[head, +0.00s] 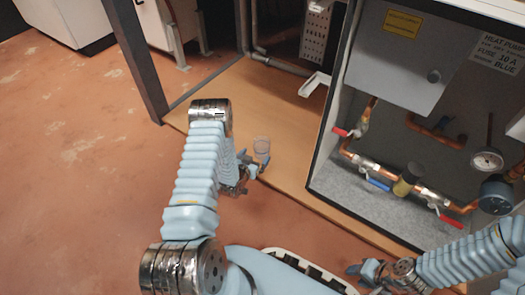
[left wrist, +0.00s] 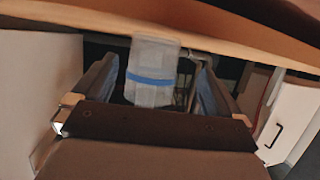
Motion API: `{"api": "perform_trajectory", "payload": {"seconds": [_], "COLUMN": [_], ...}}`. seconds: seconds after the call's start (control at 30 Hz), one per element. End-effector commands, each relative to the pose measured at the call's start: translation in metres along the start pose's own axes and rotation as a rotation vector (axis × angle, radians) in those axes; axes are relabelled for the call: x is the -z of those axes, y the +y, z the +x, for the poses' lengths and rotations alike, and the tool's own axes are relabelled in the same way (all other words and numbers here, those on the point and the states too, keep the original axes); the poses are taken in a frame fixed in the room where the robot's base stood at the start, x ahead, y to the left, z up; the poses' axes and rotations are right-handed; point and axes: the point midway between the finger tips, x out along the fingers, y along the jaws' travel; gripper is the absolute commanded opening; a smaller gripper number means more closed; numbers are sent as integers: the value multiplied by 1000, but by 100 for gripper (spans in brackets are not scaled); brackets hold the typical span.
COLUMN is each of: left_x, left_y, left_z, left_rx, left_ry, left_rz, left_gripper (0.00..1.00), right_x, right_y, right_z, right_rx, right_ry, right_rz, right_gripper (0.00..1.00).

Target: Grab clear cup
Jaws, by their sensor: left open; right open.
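The small clear cup (head: 261,144) shows over the wooden board in the head view, just beyond the fingertips of my left gripper (head: 252,168). In the left wrist view the cup (left wrist: 152,62), with a blue band, appears between the two fingers of my left gripper (left wrist: 153,88). The fingers are apart, with a gap visible on the cup's right side. I cannot tell whether either finger touches it. The gripper hides part of the cup. My right gripper (head: 372,270) is open and empty at the bottom right of the head view.
The wooden board (head: 285,120) lies beside an open cabinet with copper pipes (head: 380,172), valves and a gauge (head: 487,160). A grey post (head: 137,60) stands at the board's left end. Reddish floor (head: 80,190) is clear at left.

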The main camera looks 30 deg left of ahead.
Motion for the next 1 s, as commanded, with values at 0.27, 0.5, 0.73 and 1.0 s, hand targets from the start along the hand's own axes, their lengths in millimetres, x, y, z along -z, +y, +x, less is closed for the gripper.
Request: {"api": "perform_trajectory", "payload": {"seconds": [0.27, 0.5, 0.73, 1.0], "left_x": [3, 6, 7, 7], "left_y": [7, 8, 8, 8], "left_z": [32, 58, 58, 58], "left_rx": [-2, -1, 0, 0], "left_ry": [1, 0, -1, -1], "left_rz": [1, 0, 0, 0], "left_gripper": [100, 100, 97, 55], "right_x": [0, 1, 1, 1], "right_y": [4, 6, 6, 6], "right_z": [11, 17, 16, 16], "right_rx": [0, 0, 0, 0], "right_ry": [3, 5, 5, 5], "right_rz": [0, 1, 1, 1], "right_gripper": [43, 43, 43, 43]}}
